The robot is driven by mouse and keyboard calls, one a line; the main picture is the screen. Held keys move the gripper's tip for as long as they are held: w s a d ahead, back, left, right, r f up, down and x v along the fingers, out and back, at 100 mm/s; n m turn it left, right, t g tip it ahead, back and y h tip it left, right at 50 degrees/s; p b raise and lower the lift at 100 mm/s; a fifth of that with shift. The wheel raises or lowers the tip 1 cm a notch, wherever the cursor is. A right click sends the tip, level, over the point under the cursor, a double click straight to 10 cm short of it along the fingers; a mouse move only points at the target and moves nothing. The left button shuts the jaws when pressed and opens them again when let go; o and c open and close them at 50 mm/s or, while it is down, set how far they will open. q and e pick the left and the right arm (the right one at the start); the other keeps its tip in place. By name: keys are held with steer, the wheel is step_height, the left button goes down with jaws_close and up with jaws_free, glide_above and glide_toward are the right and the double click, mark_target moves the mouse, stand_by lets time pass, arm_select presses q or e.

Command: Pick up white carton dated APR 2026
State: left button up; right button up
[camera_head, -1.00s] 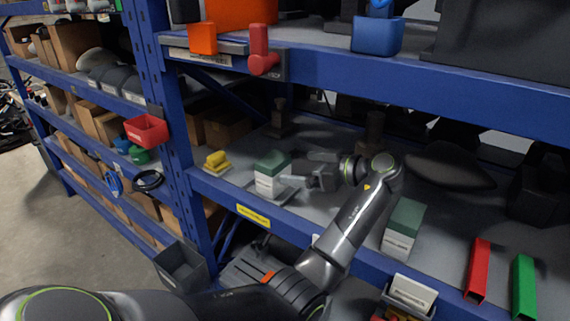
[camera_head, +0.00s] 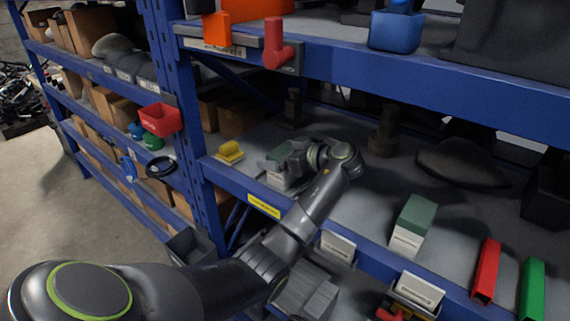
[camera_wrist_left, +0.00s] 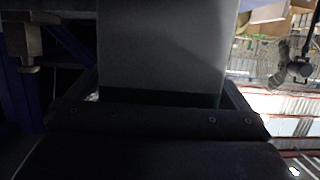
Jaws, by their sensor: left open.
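A white carton with a green top (camera_head: 276,180) stands at the left of the shelf, partly hidden behind my left gripper. My left gripper (camera_head: 284,160) is at this carton, open, with its fingers close around its upper part. In the left wrist view the carton (camera_wrist_left: 165,45) fills the upper middle, close up and in shadow, between the dark gripper parts. I cannot tell whether the fingers touch it. A second white carton with a green top (camera_head: 411,226) stands farther right on the shelf. No date is readable on either. My right gripper is not in view.
A yellow object (camera_head: 230,150) lies left of the near carton. Red (camera_head: 486,270) and green (camera_head: 531,290) bars lie at the right. A dark post (camera_head: 383,132) stands behind. The blue upper shelf beam (camera_head: 400,73) runs above, with the blue front beam below.

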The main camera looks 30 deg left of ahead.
arm_select(q)
steer(key=shift+a+f, duration=0.15)
steer(key=shift+a, duration=0.15)
steer(key=shift+w+d, duration=0.15)
steer(key=shift+c, duration=0.8)
steer(key=c, duration=1)
